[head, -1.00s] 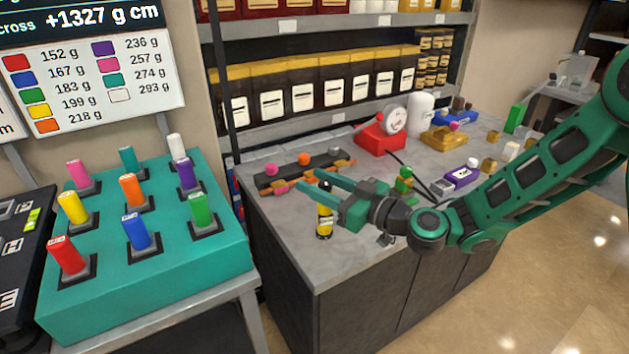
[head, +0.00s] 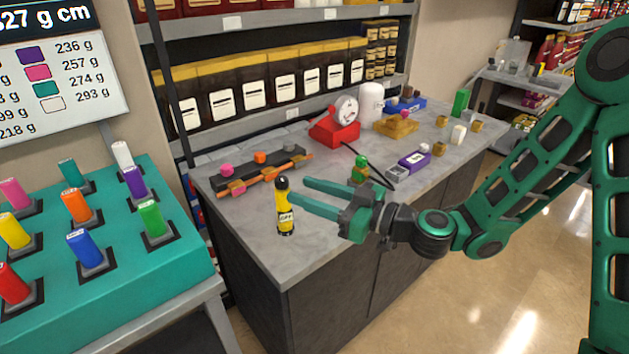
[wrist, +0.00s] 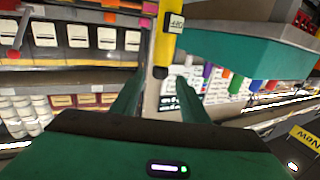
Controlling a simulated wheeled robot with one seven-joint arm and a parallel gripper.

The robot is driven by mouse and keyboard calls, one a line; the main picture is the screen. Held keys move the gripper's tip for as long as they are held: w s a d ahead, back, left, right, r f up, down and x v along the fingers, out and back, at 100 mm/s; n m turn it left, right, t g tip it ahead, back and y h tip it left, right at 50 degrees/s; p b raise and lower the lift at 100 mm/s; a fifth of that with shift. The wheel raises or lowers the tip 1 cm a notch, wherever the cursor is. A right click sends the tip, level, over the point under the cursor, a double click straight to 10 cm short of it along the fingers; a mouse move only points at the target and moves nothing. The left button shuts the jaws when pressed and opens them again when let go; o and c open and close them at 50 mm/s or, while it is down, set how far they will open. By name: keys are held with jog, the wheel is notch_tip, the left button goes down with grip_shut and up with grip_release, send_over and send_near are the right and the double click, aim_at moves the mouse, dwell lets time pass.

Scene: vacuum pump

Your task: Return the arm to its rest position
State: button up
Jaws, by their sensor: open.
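My gripper (head: 300,194) is green with two long fingers. It is open and extends over the front part of the grey counter in the head view. A yellow and black bottle (head: 285,207) stands upright on the counter just beyond the fingertips. It also shows in the wrist view as a yellow upright shape (wrist: 166,42) ahead of the fingers. Nothing is visibly held between the fingers. My arm runs from the gripper to the right side of the head view.
The grey counter (head: 330,225) carries a valve manifold (head: 258,172), a red gauge unit (head: 336,131), a green-topped fitting (head: 359,168) and a purple box (head: 414,160). A teal block (head: 120,270) with coloured weights stands at left. Open floor (head: 480,290) lies at right.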

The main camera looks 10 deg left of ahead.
jog(key=d+f+h, duration=0.1)
jog(key=s+d+f+g+h, duration=0.1)
jog(key=d+f, duration=0.1)
jog(key=d+f+n+g+h, duration=0.1)
jog(key=d, duration=0.1)
jog(key=shift+s+f, duration=0.35)
jog(key=shift+f, duration=0.05)
jog(key=s+d+f+m+h, duration=0.1)
jog(key=d+f+m+h, duration=0.15)
jog(key=d, duration=0.65)
jog(key=s+d+f+m+h, duration=0.15)
jog(key=d+h, duration=0.25)
jog(key=d, duration=0.4)
jog(key=d+f+m+h, duration=0.1)
jog(key=d+m+h, duration=0.2)
jog(key=d, duration=0.6)
jog(key=s+d+r+m+g+h, duration=0.2)
jog(key=s+d+r+m, duration=0.2)
jog(key=s+d+m, duration=0.3)
jog(key=s+d+r+m+g+h, duration=0.1)
jog(key=s+d+r+m+h, duration=0.1)
jog(key=s+d+m, duration=0.5)
jog(key=s+d+r, duration=0.1)
jog(key=s+d, duration=0.5)
jog(key=shift+d+r+m+g, duration=0.25)
jog(key=shift+r+m+g, duration=0.05)
jog(key=shift+r+g, duration=0.1)
